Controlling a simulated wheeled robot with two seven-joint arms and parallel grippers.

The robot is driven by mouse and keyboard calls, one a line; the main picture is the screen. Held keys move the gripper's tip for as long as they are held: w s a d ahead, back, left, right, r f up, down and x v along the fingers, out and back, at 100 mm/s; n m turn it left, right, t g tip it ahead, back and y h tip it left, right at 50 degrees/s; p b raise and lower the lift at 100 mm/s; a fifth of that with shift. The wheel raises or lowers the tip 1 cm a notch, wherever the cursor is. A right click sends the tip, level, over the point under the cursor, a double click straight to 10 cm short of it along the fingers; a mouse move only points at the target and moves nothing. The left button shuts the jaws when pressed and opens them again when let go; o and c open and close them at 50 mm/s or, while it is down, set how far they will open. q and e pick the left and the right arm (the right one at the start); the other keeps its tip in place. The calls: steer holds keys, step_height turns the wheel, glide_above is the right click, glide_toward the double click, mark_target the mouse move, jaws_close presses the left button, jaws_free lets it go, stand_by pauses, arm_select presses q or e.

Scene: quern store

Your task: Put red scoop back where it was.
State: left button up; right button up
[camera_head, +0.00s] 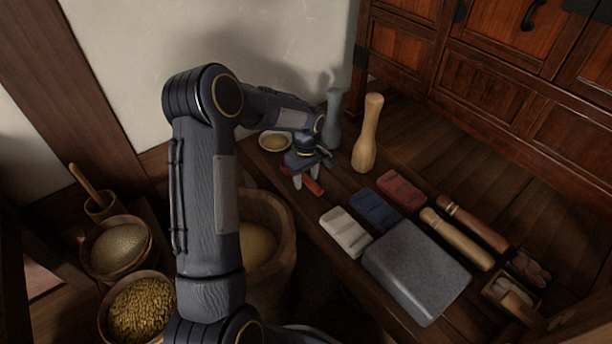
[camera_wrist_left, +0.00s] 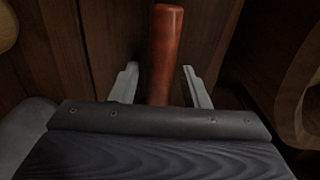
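The red scoop (camera_head: 314,187) lies on the plank below my left gripper in the head view. In the left wrist view its red handle (camera_wrist_left: 166,45) runs between the fingers, and its lower end is hidden behind the gripper body. My left gripper (camera_head: 306,179) points down over the scoop. Its two fingers stand apart on either side of the handle, with a visible gap at each side, in the left wrist view (camera_wrist_left: 160,82). The scoop's bowl cannot be made out. My right gripper is in neither view.
A wooden tub (camera_head: 283,225) stands left of the plank. A small bowl (camera_head: 275,142), a grey bottle-shaped piece (camera_head: 332,115) and a pale wooden one (camera_head: 366,140) stand behind. White (camera_head: 345,232), blue (camera_head: 375,210) and red blocks (camera_head: 401,190) and a grey slab (camera_head: 416,270) lie to the right.

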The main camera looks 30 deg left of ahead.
mark_target(306, 176)
arm_select(q)
steer(key=shift+r, duration=0.15)
step_height(306, 176, up, 12)
steer(key=p, duration=0.5)
steer(key=s+d+r+m+t+h, duration=0.1)
steer(key=s+d+r+m, duration=0.1)
steer(key=s+r, duration=0.35)
steer(key=s+d+r+m+t, duration=0.1)
steer(key=s+d+r+m, duration=0.15)
steer(key=s+r, duration=0.3)
steer(key=s+d+m+t+h, duration=0.1)
steer(key=s+d+m, duration=0.2)
steer(key=s, duration=0.6)
steer(key=s+d+m+t+h, duration=0.1)
steer(key=s+d+m, duration=0.3)
steer(key=s, duration=0.5)
steer(key=shift+f+t+h, duration=0.25)
steer(key=shift+t+h, duration=0.15)
steer(key=shift+t, duration=0.4)
steer(key=shift+r+m, duration=0.1)
steer(key=shift+m, duration=0.15)
step_height(306, 176, up, 31)
steer(key=p, duration=3)
